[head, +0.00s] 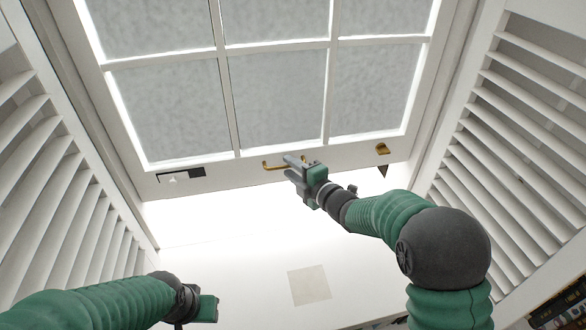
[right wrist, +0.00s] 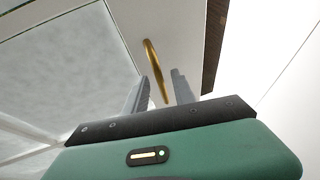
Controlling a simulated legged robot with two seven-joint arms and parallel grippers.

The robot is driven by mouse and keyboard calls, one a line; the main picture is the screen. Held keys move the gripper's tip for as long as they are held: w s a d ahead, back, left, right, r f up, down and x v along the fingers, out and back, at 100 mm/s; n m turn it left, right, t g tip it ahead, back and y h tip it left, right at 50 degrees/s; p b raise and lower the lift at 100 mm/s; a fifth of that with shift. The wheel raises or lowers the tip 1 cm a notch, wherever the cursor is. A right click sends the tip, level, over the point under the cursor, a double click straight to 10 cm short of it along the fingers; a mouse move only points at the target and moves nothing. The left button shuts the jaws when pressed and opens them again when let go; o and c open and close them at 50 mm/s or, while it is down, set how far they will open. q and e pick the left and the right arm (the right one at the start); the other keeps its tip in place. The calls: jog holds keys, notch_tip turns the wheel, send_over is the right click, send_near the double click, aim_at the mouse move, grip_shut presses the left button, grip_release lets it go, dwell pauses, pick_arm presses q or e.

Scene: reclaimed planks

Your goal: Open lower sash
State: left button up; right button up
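The lower sash (head: 230,172) is a white frame with several frosted panes, and a bright white area shows below its bottom rail. A brass handle (head: 270,166) is on that rail near the middle. My right gripper (head: 290,165) is at the right part of the handle. In the right wrist view the brass handle (right wrist: 152,60) reaches down between the two fingers of my right gripper (right wrist: 162,88), which stand apart with a visible gap. My left gripper (head: 207,309) is low in the head view, well away from the sash; its fingers do not show clearly.
White louvred shutters stand on the left (head: 75,220) and right (head: 510,130). A small brass fitting (head: 382,149) is at the rail's right end, and a dark strip (head: 190,173) at its left. A beige square (head: 309,285) lies on the white surface below.

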jog(key=shift+s, duration=0.15)
jog(key=v, duration=1.6)
jog(key=shift+s+d, duration=0.2)
jog(key=s+d+f+m+g+h+p, duration=0.3)
jog(key=d+m+h+p, duration=0.35)
jog(key=m, duration=0.55)
jog(key=s+d+f+m+g+h+p, duration=0.1)
jog(key=s+f+m+g, duration=0.1)
jog(key=s+m, duration=0.4)
jog(key=s+d+f+m+g+h, duration=0.1)
jog(key=s+m+g, duration=0.4)
jog(key=s, duration=0.6)
jog(key=shift+d+f+m+g+p, duration=0.35)
jog(key=shift+f+m, duration=0.15)
jog(key=shift+f, duration=0.3)
